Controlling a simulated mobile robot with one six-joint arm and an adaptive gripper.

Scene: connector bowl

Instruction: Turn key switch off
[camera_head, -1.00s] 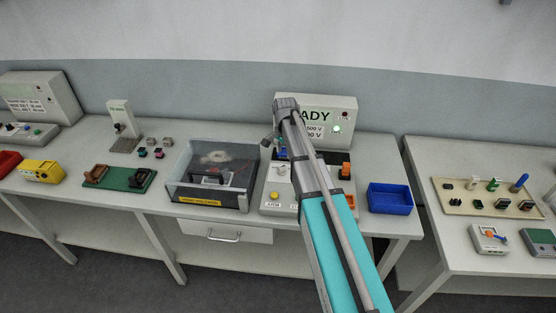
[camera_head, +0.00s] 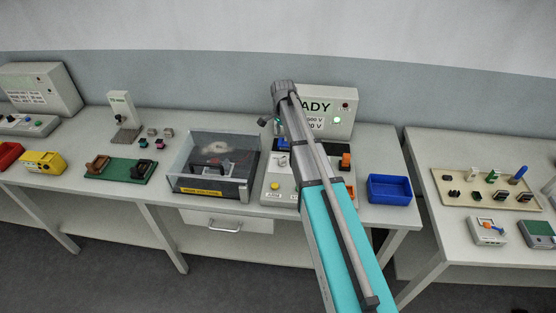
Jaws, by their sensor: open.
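A grey-white control panel (camera_head: 281,196) lies on the middle bench, with a yellow button (camera_head: 276,186), a blue part (camera_head: 283,143) and an orange part (camera_head: 346,161) on or beside it. I cannot make out the key switch; my arm covers much of the panel. A upright display box (camera_head: 345,104) behind it reads "ADY" in part and has a lit green lamp. My gripper (camera_head: 265,122) shows only as a small dark piece left of my wrist, above the panel's back end. It is open, and I see nothing held in it. Its fingers are too small to tell apart.
A clear-walled box (camera_head: 208,187) with a yellow label stands close left of the panel. A blue bin (camera_head: 390,190) stands to its right. A green board (camera_head: 117,170) lies further left. A beige board (camera_head: 480,205) with several connectors lies on the right bench.

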